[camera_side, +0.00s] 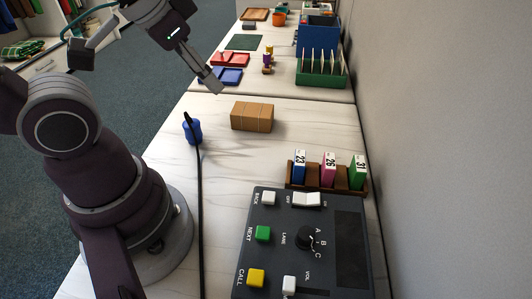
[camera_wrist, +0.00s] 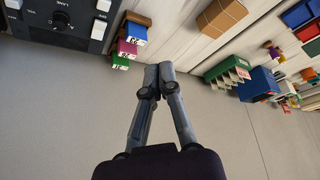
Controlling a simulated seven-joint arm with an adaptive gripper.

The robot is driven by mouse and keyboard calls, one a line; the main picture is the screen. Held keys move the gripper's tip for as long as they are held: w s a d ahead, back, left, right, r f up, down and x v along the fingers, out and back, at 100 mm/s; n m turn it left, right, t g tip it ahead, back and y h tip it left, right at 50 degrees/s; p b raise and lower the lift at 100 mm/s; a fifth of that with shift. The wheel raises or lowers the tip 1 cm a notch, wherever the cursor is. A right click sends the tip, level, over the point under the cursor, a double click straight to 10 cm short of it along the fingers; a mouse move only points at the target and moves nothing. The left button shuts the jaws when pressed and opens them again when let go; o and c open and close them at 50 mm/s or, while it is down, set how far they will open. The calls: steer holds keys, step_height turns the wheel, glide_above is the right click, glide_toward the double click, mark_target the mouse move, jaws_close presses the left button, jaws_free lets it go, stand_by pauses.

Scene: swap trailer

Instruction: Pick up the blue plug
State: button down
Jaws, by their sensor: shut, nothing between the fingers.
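The blue plug (camera_side: 192,130) stands on the white marbled table, with a black cable running from it toward the front. It sits left of the cardboard box. My gripper (camera_side: 216,86) is shut and empty in the air, above and beyond the plug in the side view, apart from it. In the wrist view my gripper (camera_wrist: 159,68) has its fingertips together, in front of the grey wall. The plug does not show in the wrist view.
A cardboard box (camera_side: 252,116) stands beside the plug. A dark control panel (camera_side: 262,215) with buttons lies at the front, below a brown rack (camera_side: 341,177) of numbered blocks. A green file holder (camera_side: 321,80) and trays (camera_side: 227,75) stand farther back. Table around the plug is mostly clear.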

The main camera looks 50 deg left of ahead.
steer(key=c, duration=0.5)
jaws_free()
steer(key=n+g, duration=0.5)
steer(key=n, duration=0.9)
glide_above(190, 122)
steer(key=w+d, duration=0.1)
step_height(190, 122, down, 9)
steer(key=shift+w+d+f, duration=0.1)
steer(key=shift+d, duration=0.05)
steer(key=shift+s+a+f+n, duration=0.15)
steer(key=shift+a+f, duration=0.15)
steer(key=shift+f, duration=0.25)
steer(key=shift+s+a+f+n, duration=0.15)
steer(key=shift+a+f, duration=0.1)
steer(key=shift+f, duration=0.3)
steer(key=f, duration=0.9)
steer(key=shift+s+f, duration=0.1)
steer(key=shift+s, duration=0.15)
